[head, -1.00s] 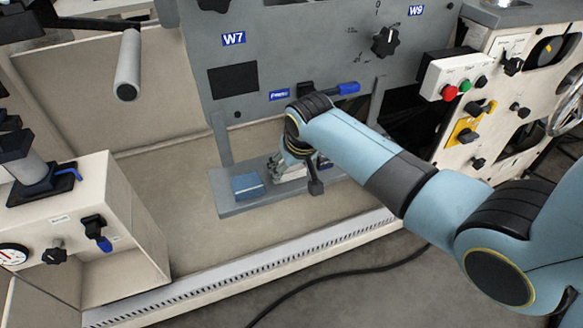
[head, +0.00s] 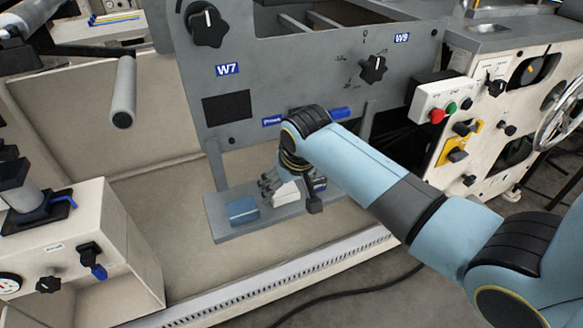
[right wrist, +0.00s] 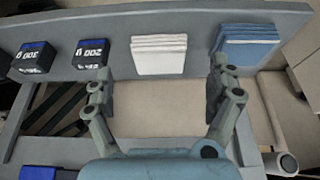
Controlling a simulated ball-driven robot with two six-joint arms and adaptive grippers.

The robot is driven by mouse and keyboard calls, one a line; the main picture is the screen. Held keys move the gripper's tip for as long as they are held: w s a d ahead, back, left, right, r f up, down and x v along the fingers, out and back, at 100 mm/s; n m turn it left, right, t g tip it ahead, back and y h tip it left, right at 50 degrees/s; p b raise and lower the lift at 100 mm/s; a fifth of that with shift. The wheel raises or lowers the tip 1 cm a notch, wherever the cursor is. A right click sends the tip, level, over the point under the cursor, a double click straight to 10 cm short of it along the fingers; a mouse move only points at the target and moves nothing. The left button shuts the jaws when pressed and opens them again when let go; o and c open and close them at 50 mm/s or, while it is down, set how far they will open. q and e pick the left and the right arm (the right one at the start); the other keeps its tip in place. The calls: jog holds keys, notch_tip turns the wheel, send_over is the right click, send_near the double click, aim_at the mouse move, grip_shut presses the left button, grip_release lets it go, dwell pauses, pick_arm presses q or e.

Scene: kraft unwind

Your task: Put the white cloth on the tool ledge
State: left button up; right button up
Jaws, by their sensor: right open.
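The white cloth (head: 286,193) is a folded stack lying flat on the grey tool ledge (head: 225,228), to the right of a folded blue cloth (head: 242,210). My right gripper (head: 291,195) is open over the white cloth and partly hides it in the head view. In the right wrist view the white cloth (right wrist: 158,56) shows beyond and between the spread fingers of the gripper (right wrist: 160,85), with nothing held. The blue cloth (right wrist: 247,46) lies beside it near one finger. My left gripper is out of view.
Two dark boxes with blue tops, marked 200 (right wrist: 90,57) and 300 (right wrist: 33,60), stand on the ledge beyond the white cloth. The grey W7 panel (head: 228,105) rises behind the ledge. A cream cabinet (head: 85,240) stands at the left. The pale floor tray (head: 185,255) is clear.

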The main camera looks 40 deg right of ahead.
jog(key=d+p+v, duration=0.1)
jog(key=p+v, duration=0.1)
jog(key=v, duration=0.6)
jog(key=s+f+n+g, duration=0.1)
jog(key=s+f, duration=0.5)
jog(key=f, duration=0.4)
jog(key=s+f+g, duration=0.1)
jog(key=s+f, duration=0.6)
jog(key=f, duration=0.3)
jog(key=s+f, duration=0.4)
jog(key=s, duration=0.6)
jog(key=s+f+n+g, duration=0.1)
jog(key=s+f, duration=0.4)
jog(key=s, duration=0.4)
jog(key=s+f+n, duration=0.1)
jog(key=s+f, duration=0.4)
jog(key=s, duration=0.5)
jog(key=shift+s+d+g, duration=0.25)
jog(key=shift+s+g, duration=0.05)
jog(key=shift+s, duration=0.05)
jog(key=shift+f, duration=0.1)
jog(key=shift+c, duration=0.5)
